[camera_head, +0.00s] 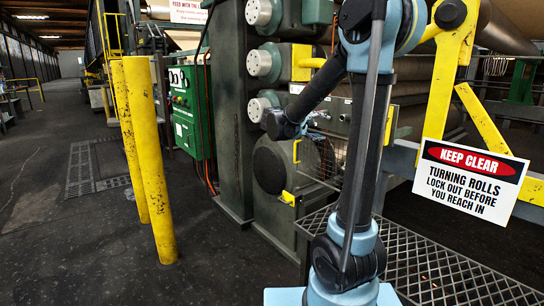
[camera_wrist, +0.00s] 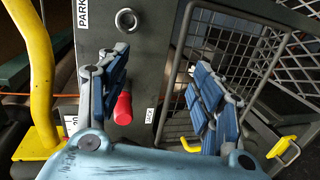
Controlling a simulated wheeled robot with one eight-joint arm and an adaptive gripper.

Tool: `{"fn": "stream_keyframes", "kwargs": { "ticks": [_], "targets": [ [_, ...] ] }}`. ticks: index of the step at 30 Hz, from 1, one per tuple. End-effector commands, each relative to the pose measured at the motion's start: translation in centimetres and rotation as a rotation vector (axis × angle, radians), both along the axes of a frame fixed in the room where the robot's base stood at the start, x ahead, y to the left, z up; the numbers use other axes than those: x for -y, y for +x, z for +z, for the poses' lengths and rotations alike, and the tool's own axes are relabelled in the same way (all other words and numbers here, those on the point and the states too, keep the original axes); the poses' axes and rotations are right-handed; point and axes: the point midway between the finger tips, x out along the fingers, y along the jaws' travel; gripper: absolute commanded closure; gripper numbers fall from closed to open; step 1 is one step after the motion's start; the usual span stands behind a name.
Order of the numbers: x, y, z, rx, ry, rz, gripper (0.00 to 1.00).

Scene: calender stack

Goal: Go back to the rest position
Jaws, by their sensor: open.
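In the wrist view, my gripper (camera_wrist: 162,88) is open, its two blue-padded fingers wide apart with nothing held between them. A red handle (camera_wrist: 123,108) shows just beside the left finger, in front of a dark grey panel (camera_wrist: 150,50); I cannot tell how far it is from the finger. The panel has a round metal knob and labels that read PARK and JACK. In the head view, my arm rises from the bottom centre and bends at the top, and its forearm reaches down left towards the machine's dark frame (camera_head: 228,110). My fingers are not clearly visible there.
A mesh guard (camera_wrist: 225,55) and yellow latch (camera_wrist: 283,147) lie near the right finger; a yellow bar (camera_wrist: 38,60) stands left. In the head view, a KEEP CLEAR sign (camera_head: 470,177) is right, yellow posts (camera_head: 148,150) stand left, and floor (camera_head: 70,240) is clear at bottom left.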

Motion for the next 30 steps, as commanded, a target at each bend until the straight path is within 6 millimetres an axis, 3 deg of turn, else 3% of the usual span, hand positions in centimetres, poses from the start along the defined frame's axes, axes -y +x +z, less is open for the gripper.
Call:
{"fn": "stream_keyframes", "kwargs": {
  "ticks": [6, 15, 23, 30],
  "targets": [
    [3.7, -6.5, -3.4, -0.074, 0.199, -0.060, 0.40],
    [5.6, -15.5, -8.7, -0.154, 0.479, -0.138, 0.40],
    [4.9, -23.2, -13.6, -0.206, 0.726, -0.198, 0.40],
    [2.6, -29.5, -18.0, -0.239, 0.959, -0.248, 0.40]
  ]
}}
